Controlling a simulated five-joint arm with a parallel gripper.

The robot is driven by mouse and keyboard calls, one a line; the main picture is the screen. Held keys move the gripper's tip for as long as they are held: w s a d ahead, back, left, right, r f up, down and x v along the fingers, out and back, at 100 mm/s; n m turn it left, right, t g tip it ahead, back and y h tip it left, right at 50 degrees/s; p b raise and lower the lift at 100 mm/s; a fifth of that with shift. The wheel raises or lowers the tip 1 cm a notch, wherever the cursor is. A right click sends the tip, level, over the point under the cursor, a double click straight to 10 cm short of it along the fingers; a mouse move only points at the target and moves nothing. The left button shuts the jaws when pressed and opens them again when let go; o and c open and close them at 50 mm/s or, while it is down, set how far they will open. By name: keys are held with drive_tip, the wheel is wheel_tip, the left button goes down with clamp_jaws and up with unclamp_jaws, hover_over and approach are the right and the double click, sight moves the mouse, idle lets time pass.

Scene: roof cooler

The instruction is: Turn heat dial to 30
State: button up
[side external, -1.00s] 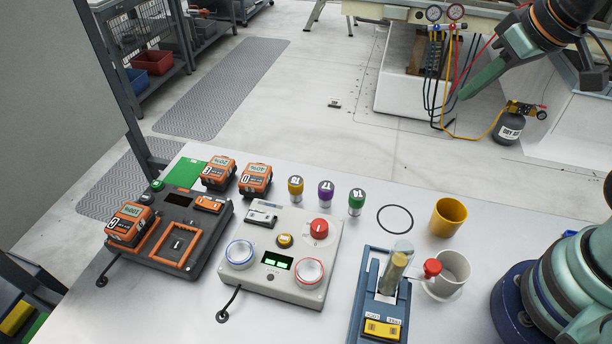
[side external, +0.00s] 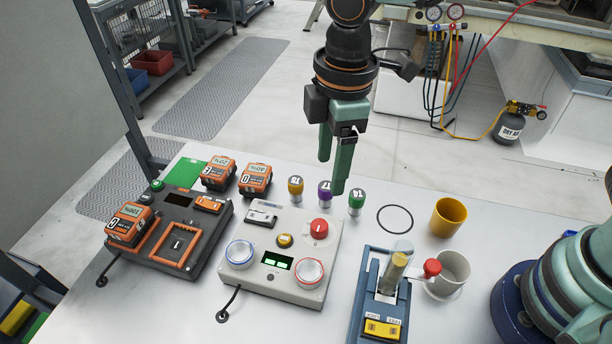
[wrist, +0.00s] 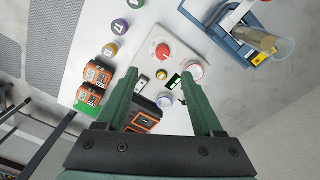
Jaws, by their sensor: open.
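A light grey control box (side external: 258,290) stands on the white table. It carries a red-ringed dial (side external: 309,271) at its front right and a blue-ringed dial (side external: 240,254) at its front left. A red knob (side external: 319,229) sits at its back right, and a small display (side external: 276,261) with green digits too small to read lies between the dials. No label tells which is the heat dial. My gripper (side external: 332,173) is open and empty, pointing down above the box's back edge. In the wrist view the red-ringed dial (wrist: 196,70) lies near the right fingertip.
A dark charger with orange batteries (side external: 130,224) stands left of the box. Several coloured cylinders, including a purple one (side external: 325,194), stand behind it.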

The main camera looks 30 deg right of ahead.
sight(320, 225)
drive_tip(key=shift+n, duration=0.4)
drive_tip(key=f, duration=0.8)
drive_tip(key=a+f, duration=0.1)
drive_tip(key=f, duration=0.4)
drive_tip(key=shift+a, duration=0.1)
clamp_jaws()
